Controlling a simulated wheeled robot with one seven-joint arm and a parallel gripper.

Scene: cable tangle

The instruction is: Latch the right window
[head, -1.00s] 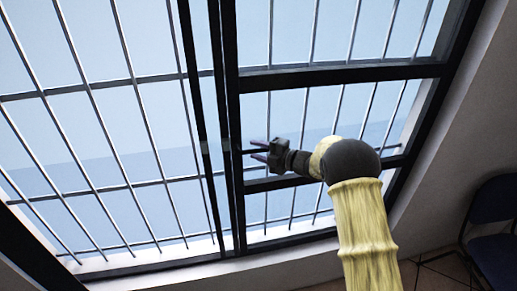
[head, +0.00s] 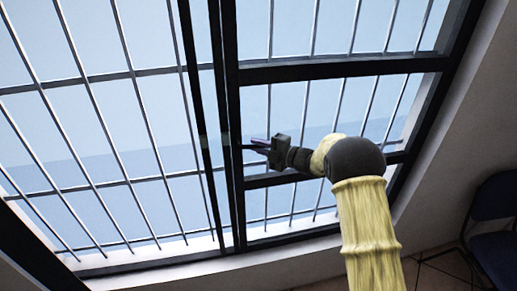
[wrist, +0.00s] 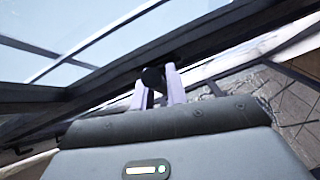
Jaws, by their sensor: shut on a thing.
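The right window (head: 340,69) is a dark-framed pane in the middle and right of the head view. Its upright inner stile (head: 232,100) stands beside the dark frame of the left window (head: 196,100). My gripper (head: 255,143) is at this stile, at about mid-height of the lower part of the window. In the wrist view the two pale purple fingers (wrist: 157,85) are closed on a small dark latch handle (wrist: 152,76), in front of a dark frame bar. The handle is mostly hidden in the head view. I cannot tell whether the latch is engaged.
Metal bars (head: 135,90) cross behind the glass. A light sill (head: 200,262) runs below the window. A dark blue chair (head: 495,225) stands at the right on a tiled floor. A dark cross bar (head: 300,178) lies just below my gripper.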

